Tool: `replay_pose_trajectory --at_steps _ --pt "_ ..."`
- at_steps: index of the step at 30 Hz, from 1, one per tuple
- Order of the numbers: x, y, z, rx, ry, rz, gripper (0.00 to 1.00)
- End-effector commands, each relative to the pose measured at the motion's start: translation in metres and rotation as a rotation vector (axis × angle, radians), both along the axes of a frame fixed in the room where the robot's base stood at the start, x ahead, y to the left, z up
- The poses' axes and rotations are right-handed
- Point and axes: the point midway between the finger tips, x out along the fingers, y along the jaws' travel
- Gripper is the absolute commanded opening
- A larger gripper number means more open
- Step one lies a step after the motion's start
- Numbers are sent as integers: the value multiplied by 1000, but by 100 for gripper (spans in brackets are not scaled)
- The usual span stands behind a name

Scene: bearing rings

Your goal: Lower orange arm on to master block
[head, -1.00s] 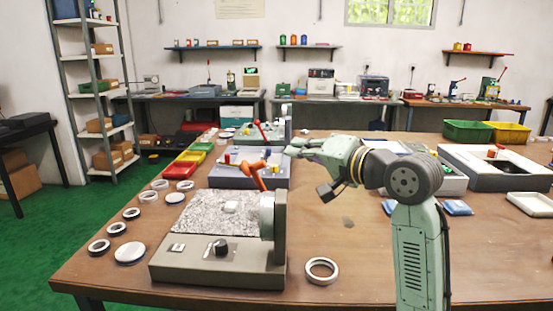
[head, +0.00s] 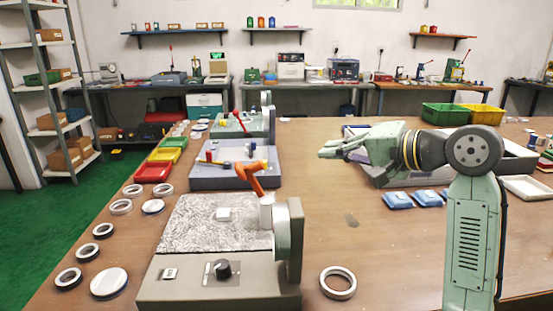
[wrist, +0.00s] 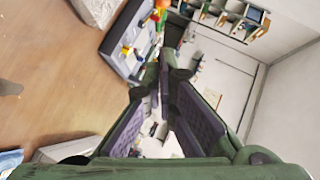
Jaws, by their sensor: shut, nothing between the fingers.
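The orange arm (head: 251,178) stands raised and tilted, its lower end at a pale cylinder on the upright of the near grey machine (head: 215,284).
Several bearing rings lie left of the machine and one ring (head: 338,282) lies right of it. A second machine (head: 235,177) stands behind. Blue packets (head: 397,199) and a grey tray lie at the right.

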Motion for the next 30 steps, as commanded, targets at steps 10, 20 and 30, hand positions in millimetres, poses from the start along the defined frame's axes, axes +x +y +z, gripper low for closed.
replay_pose_trajectory --at_steps 10,20,30 --pt "12 11 -4 -1 0 1 0" --pt "60 55 -23 -1 0 3 0" --pt "71 95 -44 -2 -1 -1 0"
